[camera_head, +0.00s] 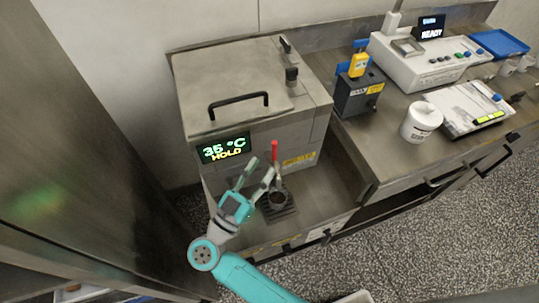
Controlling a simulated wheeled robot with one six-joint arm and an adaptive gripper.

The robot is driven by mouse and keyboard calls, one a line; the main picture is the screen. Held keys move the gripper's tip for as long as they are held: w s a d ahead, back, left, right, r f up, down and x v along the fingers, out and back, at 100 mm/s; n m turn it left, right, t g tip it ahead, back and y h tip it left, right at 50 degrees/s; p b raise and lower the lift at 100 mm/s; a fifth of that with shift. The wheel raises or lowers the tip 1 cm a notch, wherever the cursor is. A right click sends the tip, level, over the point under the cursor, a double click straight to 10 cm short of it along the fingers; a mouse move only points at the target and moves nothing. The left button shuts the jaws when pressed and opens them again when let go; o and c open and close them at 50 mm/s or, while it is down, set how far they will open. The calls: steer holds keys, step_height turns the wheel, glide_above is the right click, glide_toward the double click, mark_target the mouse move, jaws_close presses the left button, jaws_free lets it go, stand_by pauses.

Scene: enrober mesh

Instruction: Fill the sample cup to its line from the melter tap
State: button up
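The melter (255,115) is a steel box with a black lid handle and a display reading 35 °C HOLD. Its tap has an upright red lever (274,150) on the front. A small cup (278,198) with a dark inside stands on the dark drip grate (284,213) below the tap. Its fill line and level are too small to tell. My gripper (261,167) is in front of the melter, just left of the tap and cup. Its fingers are apart with nothing visible between them. I cannot tell whether a finger touches the lever.
A tall steel panel (95,150) stands left.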

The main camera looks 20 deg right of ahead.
steer(key=v, duration=0.5)
steer(key=shift+s+a+f, duration=0.15)
steer(key=shift+s+a, duration=0.05)
steer(key=shift+a, duration=0.15)
steer(key=s+d+r+n+t+y, duration=0.2)
steer(key=s+d+n+t+y, duration=0.75)
steer(key=d+t+y, duration=0.2)
steer(key=s+f+g+y, duration=0.2)
steer(key=s+g+y, duration=0.1)
steer(key=s, duration=0.6)
steer(key=s+d+f+n+g+y, duration=0.1)
steer(key=s+f+g+y, duration=0.2)
steer(key=s+g, duration=0.3)
steer(key=s+y, duration=0.1)
steer(key=s, duration=0.3)
steer(key=shift+s+d, duration=0.15)
steer(key=shift+s, duration=0.15)
